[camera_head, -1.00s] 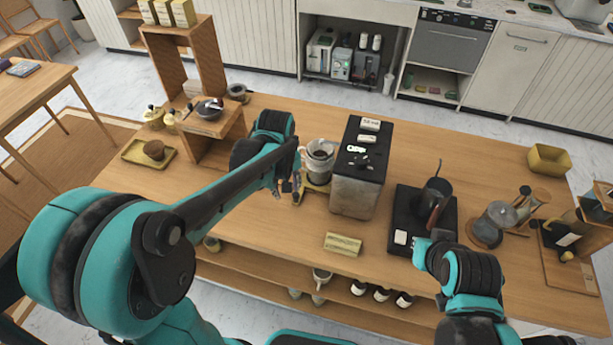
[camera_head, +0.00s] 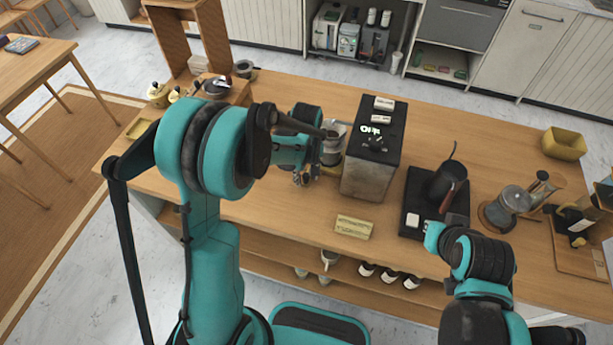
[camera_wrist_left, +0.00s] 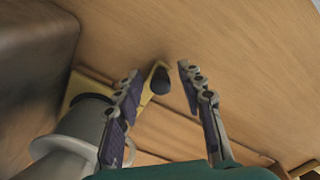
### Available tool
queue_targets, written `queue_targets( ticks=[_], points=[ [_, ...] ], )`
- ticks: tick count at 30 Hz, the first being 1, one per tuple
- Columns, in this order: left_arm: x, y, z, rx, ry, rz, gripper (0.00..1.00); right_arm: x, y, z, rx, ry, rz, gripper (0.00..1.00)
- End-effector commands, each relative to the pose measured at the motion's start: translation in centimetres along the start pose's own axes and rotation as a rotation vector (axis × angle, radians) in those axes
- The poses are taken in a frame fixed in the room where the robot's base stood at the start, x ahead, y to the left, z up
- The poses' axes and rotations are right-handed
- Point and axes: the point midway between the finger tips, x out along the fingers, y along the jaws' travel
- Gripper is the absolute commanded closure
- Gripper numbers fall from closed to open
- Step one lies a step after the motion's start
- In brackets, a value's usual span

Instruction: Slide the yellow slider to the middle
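In the left wrist view, a yellow slider piece (camera_wrist_left: 151,81) has a dark rounded knob (camera_wrist_left: 161,80) at its end. Its yellow part runs left, partly hidden behind a metal cup or pitcher (camera_wrist_left: 70,140). My left gripper (camera_wrist_left: 158,70) is open, one finger on each side of the knob, with visible gaps; I cannot tell whether it touches. In the head view, my left gripper (camera_head: 302,178) is left of the black-topped grey machine (camera_head: 368,178), beside the glass and metal vessel (camera_head: 333,150). The slider is mostly hidden there. My right gripper (camera_head: 432,237) is by the black scale; its fingers are unclear.
The black scale (camera_head: 412,190) bears a dark kettle (camera_head: 447,182). A glass press (camera_head: 508,208) stands at right and a yellow bin (camera_head: 564,143) at back right. Bare counter (camera_head: 260,208) lies left of the front.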

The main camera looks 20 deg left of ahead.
Motion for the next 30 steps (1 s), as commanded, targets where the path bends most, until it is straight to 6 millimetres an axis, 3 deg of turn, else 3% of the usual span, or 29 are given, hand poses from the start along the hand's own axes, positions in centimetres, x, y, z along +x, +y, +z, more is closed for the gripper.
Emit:
queue_targets(
  ticks=[6,10,11,22,30],
  points=[
    [0.0,0.0,0.0,0.0,0.0,0.0,0.64,0.0,0.0,0.0,0.0,0.0,0.0,1.0],
    [0.0,0.0,0.0,0.0,0.0,0.0,0.98,0.0,0.0,0.0,0.0,0.0,0.0,1.0],
    [0.0,0.0,0.0,0.0,0.0,0.0,1.0,0.0,0.0,0.0,0.0,0.0,0.0,1.0],
    [0.0,-0.8,-0.8,-0.002,0.0,0.0,1.0,0.1,0.0,0.1,0.0,0.0,0.0,1.0],
    [0.1,-4.3,-4.3,-0.006,0.0,0.0,1.0,0.5,0.0,0.3,0.0,0.0,0.0,1.0]
  ],
)
